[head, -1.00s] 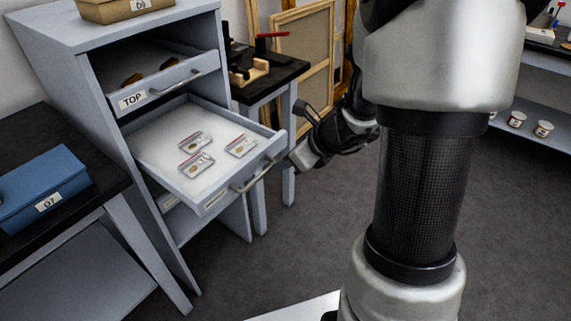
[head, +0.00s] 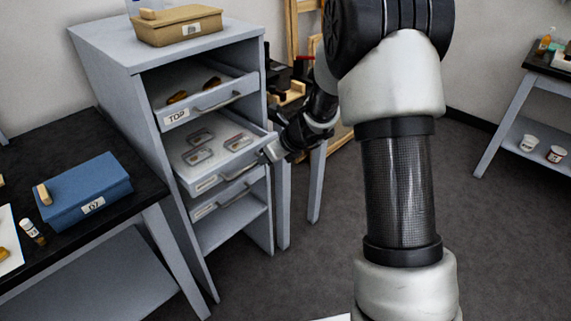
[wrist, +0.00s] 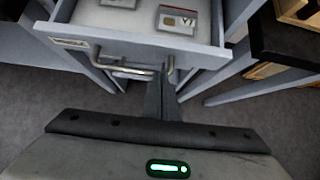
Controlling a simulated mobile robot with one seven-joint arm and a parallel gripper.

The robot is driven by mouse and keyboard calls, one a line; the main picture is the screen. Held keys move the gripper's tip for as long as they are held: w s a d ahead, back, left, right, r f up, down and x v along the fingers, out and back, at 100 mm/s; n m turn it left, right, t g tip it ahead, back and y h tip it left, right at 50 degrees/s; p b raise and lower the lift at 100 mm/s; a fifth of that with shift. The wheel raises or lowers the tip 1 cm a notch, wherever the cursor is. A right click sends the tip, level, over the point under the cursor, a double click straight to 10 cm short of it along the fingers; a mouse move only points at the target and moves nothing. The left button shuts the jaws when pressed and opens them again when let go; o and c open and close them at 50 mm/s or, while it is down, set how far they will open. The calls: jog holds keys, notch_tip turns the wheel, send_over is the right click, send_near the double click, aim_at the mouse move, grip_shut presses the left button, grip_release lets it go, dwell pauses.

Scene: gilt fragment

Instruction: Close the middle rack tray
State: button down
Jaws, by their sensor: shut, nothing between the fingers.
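The middle rack tray (head: 213,174) is partly out of the grey rack, with several small clear bags lying in it. Its front panel (wrist: 213,56) and curved metal handle (wrist: 125,71) show in the wrist view. My gripper (head: 270,152) is shut and empty at the right part of the tray's front. In the wrist view my shut fingers (wrist: 165,75) reach the front panel beside the handle's right end; whether they touch it is hard to tell.
The TOP tray (head: 208,100) above is partly out and holds brown pieces. A lower tray (head: 228,206) sits below. A tan box (head: 178,26) stands on the rack. A black-topped table with a blue box (head: 85,190) is at left. Open floor lies in front.

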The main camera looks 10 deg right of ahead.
jog(key=w+a+p, duration=0.1)
jog(key=w, duration=0.1)
jog(key=w+a+p, duration=0.1)
jog(key=w+a, duration=0.1)
jog(key=w+a+p, duration=0.1)
jog(key=w, duration=0.1)
jog(key=shift+w+a, duration=0.1)
jog(key=shift+a, duration=0.15)
